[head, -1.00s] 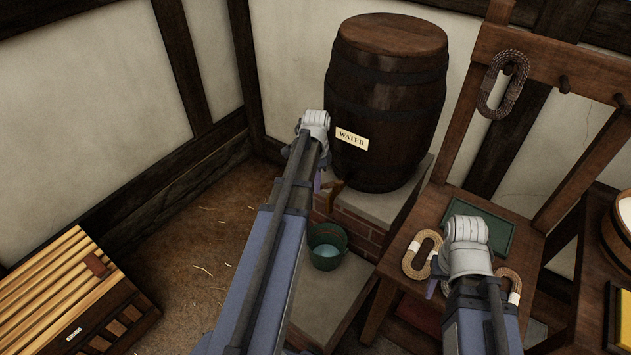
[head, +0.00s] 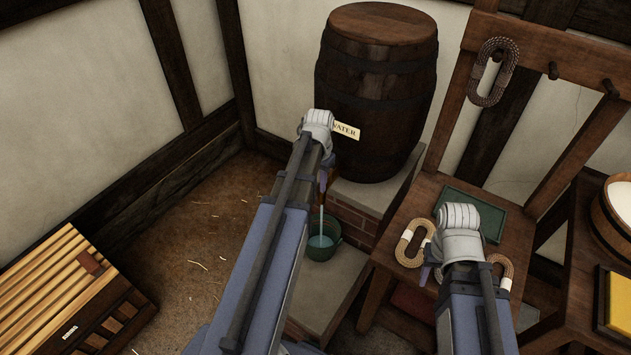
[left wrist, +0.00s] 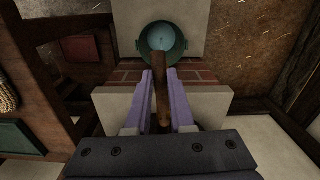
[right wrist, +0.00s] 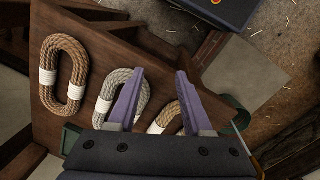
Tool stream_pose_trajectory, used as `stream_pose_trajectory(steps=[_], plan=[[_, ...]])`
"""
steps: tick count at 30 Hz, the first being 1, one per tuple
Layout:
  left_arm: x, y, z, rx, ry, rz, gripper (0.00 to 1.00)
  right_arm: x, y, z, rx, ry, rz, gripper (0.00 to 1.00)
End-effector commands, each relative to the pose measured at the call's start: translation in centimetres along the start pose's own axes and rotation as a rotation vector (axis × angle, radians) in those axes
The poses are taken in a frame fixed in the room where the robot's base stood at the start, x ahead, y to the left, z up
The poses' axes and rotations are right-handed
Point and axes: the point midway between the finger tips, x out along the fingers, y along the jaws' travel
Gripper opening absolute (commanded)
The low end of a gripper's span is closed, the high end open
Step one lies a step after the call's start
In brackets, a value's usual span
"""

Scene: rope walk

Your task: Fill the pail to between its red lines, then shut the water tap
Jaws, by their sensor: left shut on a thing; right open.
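The dark wooden water barrel (head: 385,90) stands at the back on a brick-fronted ledge, its label partly hidden by my left arm. My left gripper (head: 323,182) is at the barrel's foot. In the left wrist view its purple fingers are shut on the brown wooden tap (left wrist: 160,85). A thin stream of water (head: 321,218) falls below it into the green pail (head: 338,250), which stands upright under the tap. Pale water shows inside; I cannot make out the red lines or the level. My right gripper (right wrist: 158,78) is open and empty above the rope coils.
Rope coils (right wrist: 65,75) lie on a wooden seat (head: 470,195) with a green tray (head: 472,212). Another coil (head: 491,72) hangs from the rack. A slatted wooden box (head: 55,300) is on the floor at left. The floor (head: 190,250) between it and my left arm is mostly clear.

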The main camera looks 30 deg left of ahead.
Motion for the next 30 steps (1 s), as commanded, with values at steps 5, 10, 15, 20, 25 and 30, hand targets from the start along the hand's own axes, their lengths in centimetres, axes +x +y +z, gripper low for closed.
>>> stream_pose_trajectory(steps=[5, 10, 15, 20, 25, 30], plan=[[0.00, 0.37, 0.00, -0.050, 0.000, 0.000, 0.00, 0.00, 0.00, 0.00, 0.000, 0.000, 0.000, 0.50], [0.00, 0.51, -0.02, -0.072, 0.000, 0.000, 0.00, 0.00, 0.00, 0.00, 0.000, 0.000, 0.000, 0.50], [0.00, 0.53, -0.03, -0.076, 0.000, 0.000, 0.00, 0.00, 0.00, 0.00, 0.000, 0.000, 0.000, 0.50], [0.00, 0.52, -0.03, -0.076, 0.000, 0.000, 0.00, 0.00, 0.00, 0.00, 0.000, 0.000, 0.000, 0.50], [0.00, 0.51, -0.04, -0.075, 0.000, 0.000, 0.31, 0.00, 0.00, 0.00, 0.000, 0.000, 0.000, 0.50], [0.00, 0.51, -0.03, -0.075, 0.000, 0.000, 0.50, 0.00, 0.00, 0.00, 0.000, 0.000, 0.000, 0.50]])
